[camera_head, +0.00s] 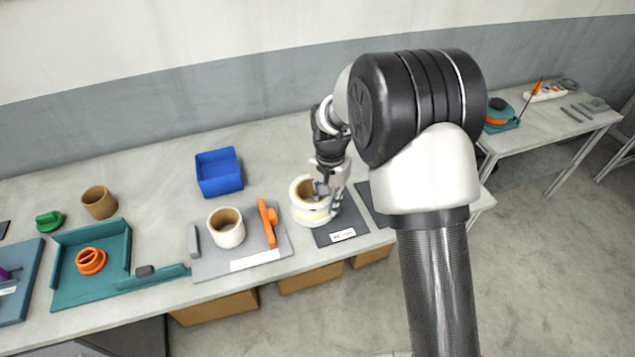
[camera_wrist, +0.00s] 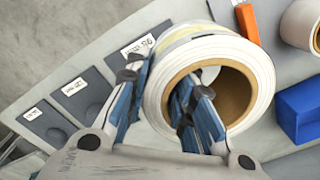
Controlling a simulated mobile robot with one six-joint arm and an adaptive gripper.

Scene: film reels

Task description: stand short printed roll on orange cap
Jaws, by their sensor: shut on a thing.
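My gripper (camera_head: 328,186) is shut on the wall of a white roll (camera_head: 310,213) with a pale yellow band and a brown core. In the wrist view, one finger is inside the bore and the other is outside the white roll (camera_wrist: 256,66). The roll is over the dark labelled mat; I cannot tell if it touches it. The orange cap (camera_head: 91,261) lies on the teal tray (camera_head: 66,282) at the left. A second white roll (camera_head: 227,234) stands upright on a grey tray, next to an orange tool (camera_head: 268,222).
A brown roll (camera_head: 99,204) and a green cap (camera_head: 49,221) stand behind the teal tray. A blue bin (camera_head: 219,173) is at the back. The grey tray (camera_head: 213,268) lies between the held roll and the teal tray. Another table (camera_head: 545,125) is at the right.

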